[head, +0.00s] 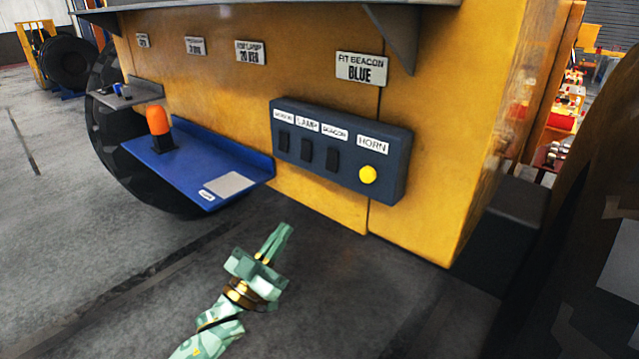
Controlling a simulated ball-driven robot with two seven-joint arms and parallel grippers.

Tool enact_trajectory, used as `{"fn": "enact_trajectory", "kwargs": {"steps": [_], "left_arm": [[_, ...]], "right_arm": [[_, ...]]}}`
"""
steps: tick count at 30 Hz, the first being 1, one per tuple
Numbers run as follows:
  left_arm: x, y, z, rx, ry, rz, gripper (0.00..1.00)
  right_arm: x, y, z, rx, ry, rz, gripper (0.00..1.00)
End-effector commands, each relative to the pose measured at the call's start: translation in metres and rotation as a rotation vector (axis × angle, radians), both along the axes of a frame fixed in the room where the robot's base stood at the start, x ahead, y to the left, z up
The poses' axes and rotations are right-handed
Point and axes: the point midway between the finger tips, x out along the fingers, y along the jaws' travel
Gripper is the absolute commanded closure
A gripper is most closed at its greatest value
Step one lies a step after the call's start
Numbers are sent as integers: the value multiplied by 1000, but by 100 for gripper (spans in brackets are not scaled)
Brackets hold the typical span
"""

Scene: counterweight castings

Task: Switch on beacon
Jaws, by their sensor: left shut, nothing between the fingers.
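A dark blue switch panel (340,152) is mounted on the yellow machine side. It carries three black rocker switches under white labels. The beacon switch (332,160) is the rightmost rocker, under the label "BEACON". A yellow horn button (368,175) sits to its right. Whether each rocker is on or off cannot be told. An orange beacon (158,121) stands on a blue shelf (205,165) left of the panel. My left gripper (284,230) is shut and empty, below the panel and apart from it. My right gripper is not in view.
A plate (360,69) above the panel reads "FIT BEACON BLUE". A grey bracket (395,38) and ledge (270,4) jut out above. A large tyre (107,150) stands behind the blue shelf. The floor below the panel is clear.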

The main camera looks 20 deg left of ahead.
Motion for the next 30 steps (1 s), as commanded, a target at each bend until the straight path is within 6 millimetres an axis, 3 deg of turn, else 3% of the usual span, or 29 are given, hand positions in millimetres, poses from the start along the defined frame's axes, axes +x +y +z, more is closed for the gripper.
{"fn": "enact_trajectory", "kwargs": {"steps": [3,17,23,30], "left_arm": [[-10,-5,21,-45,-79,-48,100],[-10,-5,24,-69,-92,-63,100],[10,-11,42,-69,-95,-63,100],[50,-22,75,-68,-94,-63,100]], "right_arm": [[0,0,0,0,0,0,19],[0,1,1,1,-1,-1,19],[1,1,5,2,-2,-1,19],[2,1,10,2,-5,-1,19]]}}
